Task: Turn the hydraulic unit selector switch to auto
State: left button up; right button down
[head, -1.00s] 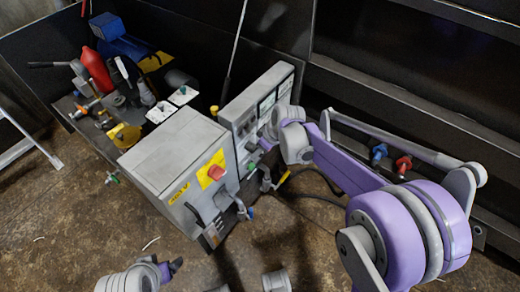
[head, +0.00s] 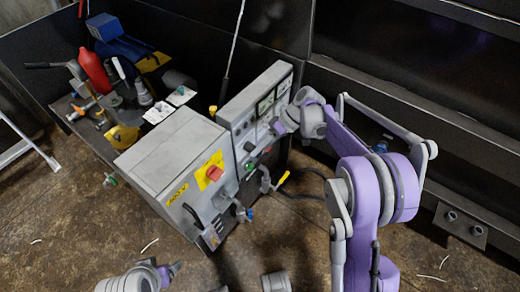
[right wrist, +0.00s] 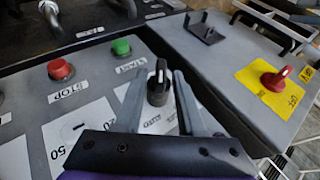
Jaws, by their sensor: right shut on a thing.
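The selector switch is a black knob (right wrist: 158,92) with a white pointer mark, beside the green START button (right wrist: 121,46) in the right wrist view. The pointer points roughly toward the top of that picture. My right gripper (right wrist: 157,84) has one finger on each side of the knob and is shut on it. In the head view the right gripper (head: 282,128) is at the panel front and hides the knob. My left gripper (head: 174,269) is low at the bottom left, away from the panel; its jaws are unclear.
A red STOP button (right wrist: 60,69) sits beside START. The grey box (head: 170,150) has a red rotary switch on a yellow plate (head: 210,170). A yellow-handled valve (head: 282,180) and hoses lie below the panel. The floor in front is mostly open.

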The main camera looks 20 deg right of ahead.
jog(key=shift+w+d+f+g+y+b, duration=0.1)
jog(key=shift+g+y+b, duration=0.25)
jog(key=shift+y, duration=0.35)
jog(key=c, duration=0.9)
grip_release()
jog(key=shift+o, duration=0.2)
jog(key=p+v, duration=0.2)
jog(key=v, duration=0.9)
